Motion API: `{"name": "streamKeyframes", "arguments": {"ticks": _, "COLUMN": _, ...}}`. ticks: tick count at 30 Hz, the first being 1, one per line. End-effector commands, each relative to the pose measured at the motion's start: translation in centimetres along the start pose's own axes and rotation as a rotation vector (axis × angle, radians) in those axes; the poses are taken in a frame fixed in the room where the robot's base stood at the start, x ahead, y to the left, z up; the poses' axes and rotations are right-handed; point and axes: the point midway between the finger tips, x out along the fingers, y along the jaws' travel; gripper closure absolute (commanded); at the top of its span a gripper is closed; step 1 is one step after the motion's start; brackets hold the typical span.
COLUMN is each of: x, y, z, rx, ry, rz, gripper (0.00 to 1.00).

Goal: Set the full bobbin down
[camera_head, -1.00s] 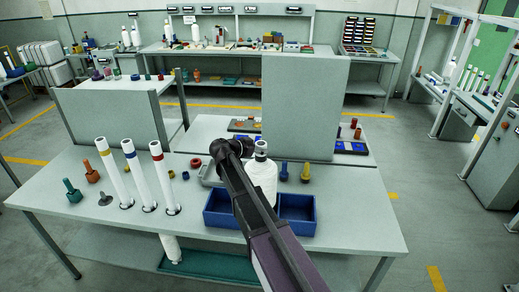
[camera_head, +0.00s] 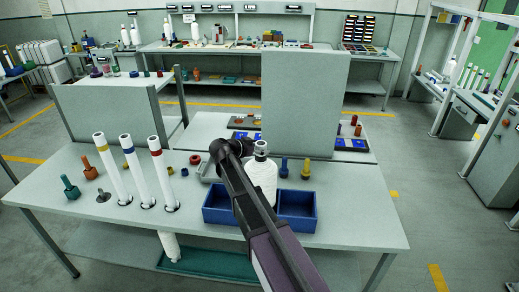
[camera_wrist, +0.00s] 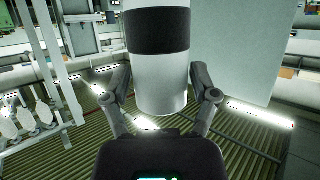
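The full bobbin (camera_head: 263,178) is white, with a dark band near its narrower top. In the head view it appears upright over the blue divided tray (camera_head: 296,226) on the near table. My arm hides its lower left side, and I cannot tell whether its base touches anything. In the wrist view a white cylinder with a black band, taken as the bobbin (camera_wrist: 160,78), fills the middle. My gripper (camera_wrist: 160,98) has a finger against each side of it. In the head view the gripper is mostly hidden by my dark wrist.
Three white tubes with yellow, blue and red bands (camera_head: 159,175) stand on the table's left. Green and orange pegs (camera_head: 70,188) are beside them. Blue and yellow pegs (camera_head: 306,168) stand right of the bobbin. A grey panel (camera_head: 306,105) rises behind. The table's right end (camera_head: 360,210) is clear.

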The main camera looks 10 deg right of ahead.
Motion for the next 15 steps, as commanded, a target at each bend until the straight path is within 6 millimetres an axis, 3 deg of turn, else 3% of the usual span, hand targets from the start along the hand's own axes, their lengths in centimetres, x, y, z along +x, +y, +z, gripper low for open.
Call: {"name": "streamKeyframes", "arguments": {"ticks": 15, "x": -0.07, "y": -0.02, "z": -0.08, "rx": 0.0, "ry": 0.0, "rz": -0.001, "gripper": 0.02}}
